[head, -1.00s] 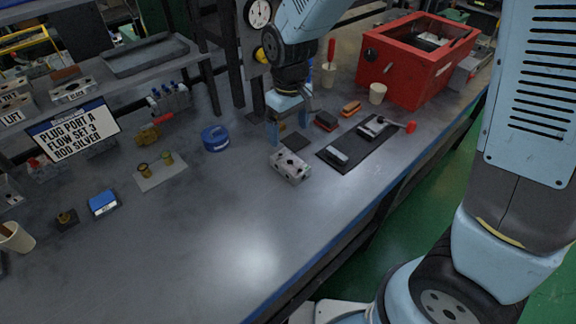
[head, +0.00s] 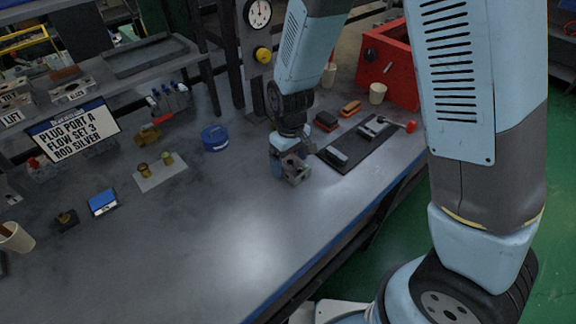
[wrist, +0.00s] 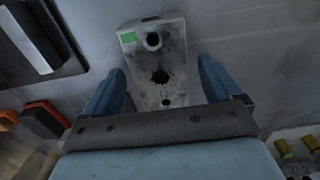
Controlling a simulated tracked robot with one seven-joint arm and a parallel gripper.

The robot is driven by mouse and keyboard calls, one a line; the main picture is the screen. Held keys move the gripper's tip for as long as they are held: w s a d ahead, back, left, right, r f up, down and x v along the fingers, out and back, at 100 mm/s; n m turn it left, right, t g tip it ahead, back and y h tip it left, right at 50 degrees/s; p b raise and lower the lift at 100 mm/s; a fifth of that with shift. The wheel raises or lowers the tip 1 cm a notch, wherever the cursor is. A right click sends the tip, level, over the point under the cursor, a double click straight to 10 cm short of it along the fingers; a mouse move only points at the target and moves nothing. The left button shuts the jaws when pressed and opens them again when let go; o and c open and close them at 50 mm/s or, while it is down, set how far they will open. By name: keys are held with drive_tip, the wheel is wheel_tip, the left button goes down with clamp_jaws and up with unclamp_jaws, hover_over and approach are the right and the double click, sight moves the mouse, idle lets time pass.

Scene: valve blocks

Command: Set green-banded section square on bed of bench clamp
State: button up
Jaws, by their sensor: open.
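The grey metal valve section (head: 296,172) stands on the bench, partly hidden by my gripper (head: 288,152) in the head view. In the wrist view the section (wrist: 155,45) shows a green patch at one corner, a raised round port and a dark hole. My gripper (wrist: 160,78) is open, with one blue finger on each side of the section's near part. Gaps show beside both fingers, so it is not gripped. A grey fixture with a red-ended handle (head: 376,130), apparently the bench clamp, sits on the dark mat to the right.
A dark block with a grey top (head: 337,157) lies on the mat's near end. Red and orange blocks (head: 350,108), a cup (head: 377,93) and a red box (head: 390,65) are beyond. A blue round tin (head: 215,138) is left. The front bench is clear.

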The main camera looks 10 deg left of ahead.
drive_tip(key=shift+f, duration=0.6)
drive_tip(key=c, duration=1.6)
drive_tip(key=shift+o, duration=0.2)
drive_tip(key=shift+r, duration=0.15)
